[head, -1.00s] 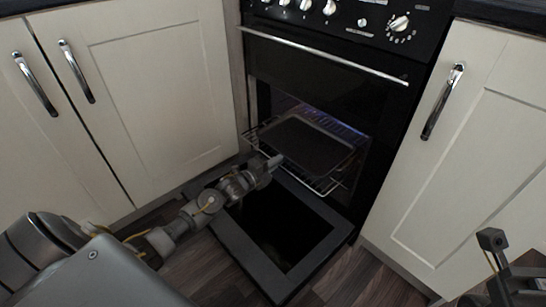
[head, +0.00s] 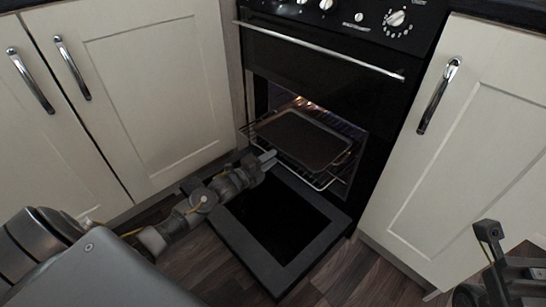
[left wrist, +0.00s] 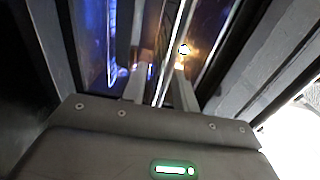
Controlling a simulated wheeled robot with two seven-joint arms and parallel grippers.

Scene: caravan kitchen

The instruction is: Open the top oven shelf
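The oven (head: 330,75) is black, with its lower door (head: 232,232) folded down flat. A wire shelf (head: 318,182) sticks partly out of the lit cavity, with a dark baking tray (head: 303,138) on it. My left gripper (head: 268,156) is at the shelf's front left edge, above the folded door. In the left wrist view its two fingers (left wrist: 159,88) stand apart, with a thin bright bar visible between them; contact is unclear. My right gripper (head: 488,232) is at the lower right, away from the oven; its fingers are not clear.
A closed upper panel with a long metal handle (head: 320,52) lies above the cavity, below the knobs (head: 396,18). Cream cupboards stand at the left (head: 150,95) and right (head: 485,150). The wooden floor (head: 350,272) beside the folded door is clear.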

